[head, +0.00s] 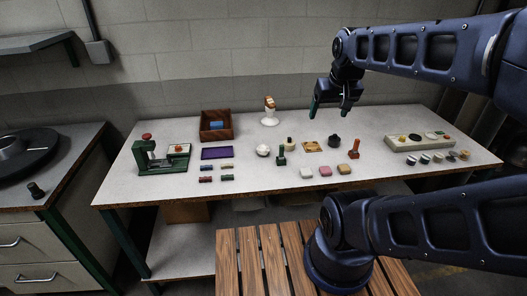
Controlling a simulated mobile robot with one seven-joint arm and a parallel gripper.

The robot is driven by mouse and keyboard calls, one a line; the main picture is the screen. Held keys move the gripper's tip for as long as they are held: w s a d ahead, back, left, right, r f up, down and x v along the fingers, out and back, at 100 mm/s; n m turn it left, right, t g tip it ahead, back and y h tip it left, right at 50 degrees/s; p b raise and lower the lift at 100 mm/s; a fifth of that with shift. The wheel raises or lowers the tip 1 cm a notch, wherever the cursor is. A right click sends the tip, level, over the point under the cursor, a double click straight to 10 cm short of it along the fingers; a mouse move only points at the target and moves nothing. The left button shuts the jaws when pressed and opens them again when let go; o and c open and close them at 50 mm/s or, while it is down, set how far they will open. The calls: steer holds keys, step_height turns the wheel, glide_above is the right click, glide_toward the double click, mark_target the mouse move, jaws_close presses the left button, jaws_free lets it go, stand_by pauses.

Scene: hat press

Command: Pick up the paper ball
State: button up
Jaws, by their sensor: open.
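A small white crumpled ball, which looks like the paper ball (263,150), rests on the grey worktable (370,180) near its middle. It lies right of the purple tray and left of a green-based stamp. My gripper (329,112) is open and empty, with its fingers pointing down. It hangs above the back part of the table, to the right of the ball and well apart from it. Nothing hides the ball.
A green press (160,157) stands at the left. A wooden box (216,126), purple tray (216,153) and white stand (269,120) lie toward the back. A pale rack (420,142) stands far right.

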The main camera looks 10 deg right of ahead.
steer(key=shift+w, duration=0.1)
steer(key=n+g, duration=0.5)
steer(key=n, duration=1.1)
glide_above(263, 145)
step_height(263, 145, down, 24)
steer(key=shift+r, duration=0.15)
steer(key=shift+a+f+n, duration=0.15)
steer(key=shift+f+n, duration=0.25)
steer(key=shift+f, duration=0.2)
steer(key=shift+s+f, duration=0.2)
steer(key=shift+f, duration=4.9)
steer(key=shift+c, duration=0.5)
